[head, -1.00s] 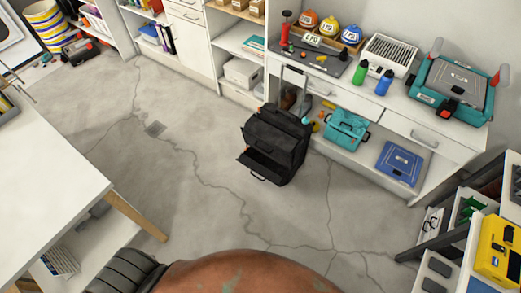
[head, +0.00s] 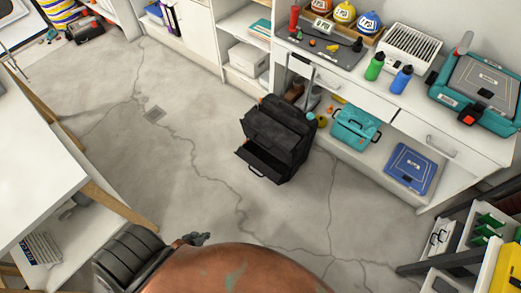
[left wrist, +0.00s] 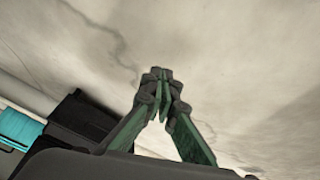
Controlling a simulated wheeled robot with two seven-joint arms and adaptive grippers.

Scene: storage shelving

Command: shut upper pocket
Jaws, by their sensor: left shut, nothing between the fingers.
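A black rolling case (head: 292,118) with a raised pull handle stands on the concrete floor in the middle of the head view. Its upper pocket (head: 267,132) juts out at the front and seems to be open. Below it, a lower pocket (head: 258,163) also sticks out, with a gap above it. My left gripper (head: 204,238) is low in the head view, well apart from the case. In the left wrist view its fingertips (left wrist: 161,74) meet and hold nothing. The black case (left wrist: 83,115) is partly visible there. My right gripper is not in view.
A white workbench (head: 440,145) stands behind and right of the case. A teal toolbox (head: 355,126) and blue case (head: 410,168) sit on its low shelf. A white table (head: 35,165) is at left, a dark rack (head: 450,262) at lower right. Floor before the case is clear.

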